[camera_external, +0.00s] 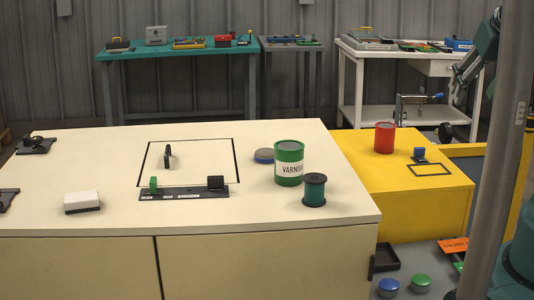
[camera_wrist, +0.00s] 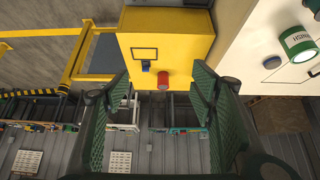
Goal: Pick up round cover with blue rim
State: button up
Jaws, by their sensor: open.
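A low round blue-rimmed cover (camera_external: 264,155) lies flat on the cream table (camera_external: 110,222), just left of the green varnish can (camera_external: 289,163). Another low round piece with a blue top (camera_external: 388,287) sits on the floor by the table's front right corner, beside a green-topped one (camera_external: 421,282). My gripper (camera_wrist: 160,92) is open, with empty space between its fingers, in the wrist view. It is in the air, far from the cover.
A dark green spool (camera_external: 314,190) stands in front of the can. A red can (camera_external: 384,137) and a small blue-handled block (camera_external: 419,155) are on the yellow table (camera_external: 412,205). A white block (camera_external: 82,202) and a black bar fixture (camera_external: 184,193) are further left. A grey post (camera_external: 503,150) stands at right.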

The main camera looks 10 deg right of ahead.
jog(key=shift+w+a+r, duration=0.1)
jog(key=w+a+n+g+y+p, duration=0.1)
jog(key=w+a+n+g+p, duration=0.25)
jog(key=w+a+n, duration=1.05)
jog(key=w+a+f+g, duration=0.1)
jog(key=w+a+f, duration=0.2)
jog(key=a, duration=0.7)
jog(key=w+a+f+n+g, duration=0.1)
jog(key=w+a+f, duration=0.3)
jog(key=a, duration=0.7)
jog(key=w+a+f+n+g+h+p, duration=0.1)
jog(key=w+a+f, duration=0.3)
jog(key=a+f, duration=0.3)
jog(key=shift+a+f+g, duration=0.2)
jog(key=shift+a, duration=0.8)
jog(key=shift+a+f+g, duration=0.15)
jog(key=shift+a, duration=0.8)
jog(key=shift+s+a+f, duration=0.1)
jog(key=shift+a+f, duration=0.15)
